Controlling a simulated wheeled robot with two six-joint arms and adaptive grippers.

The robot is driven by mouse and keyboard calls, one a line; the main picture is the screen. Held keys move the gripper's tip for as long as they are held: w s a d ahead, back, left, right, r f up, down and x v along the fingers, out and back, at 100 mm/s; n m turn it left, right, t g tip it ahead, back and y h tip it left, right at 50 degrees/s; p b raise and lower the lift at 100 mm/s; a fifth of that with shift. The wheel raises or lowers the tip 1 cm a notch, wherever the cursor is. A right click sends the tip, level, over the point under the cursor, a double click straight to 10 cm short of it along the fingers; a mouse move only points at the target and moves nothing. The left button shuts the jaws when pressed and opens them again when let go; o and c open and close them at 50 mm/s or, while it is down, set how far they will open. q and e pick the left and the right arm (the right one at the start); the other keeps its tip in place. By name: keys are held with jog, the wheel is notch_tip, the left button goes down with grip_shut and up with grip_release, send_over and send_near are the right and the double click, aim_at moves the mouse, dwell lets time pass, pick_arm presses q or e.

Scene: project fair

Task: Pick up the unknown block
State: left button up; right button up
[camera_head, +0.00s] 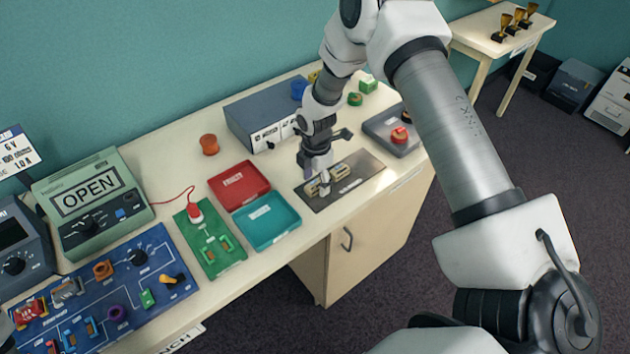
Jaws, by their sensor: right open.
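My right gripper (317,182) points down over a dark metal plate (359,190) near the table's front edge. A small beige block-like piece (343,171) lies on this plate, right beside the fingers. I take it for the unknown block, but no readable label confirms this. The gripper is open, and its fingers hide part of the piece. I cannot tell whether they touch it.
A red tray (238,171) and a teal tray (290,216) lie left of the plate. A green meter (68,178) reads OPEN. A blue board (68,298) holds several parts.

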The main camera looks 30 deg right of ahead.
jog(key=shift+w+f, duration=0.45)
jog(key=shift+f, duration=0.4)
jog(key=shift+s+r, duration=0.15)
jog(key=shift+s, duration=0.1)
jog(key=shift+c, duration=1.4)
jog(key=shift+s+r, duration=0.1)
jog(key=shift+s, duration=0.05)
grip_shut()
pick_arm(q)
jog(key=shift+w+r, duration=0.1)
jog(key=shift+w, duration=0.05)
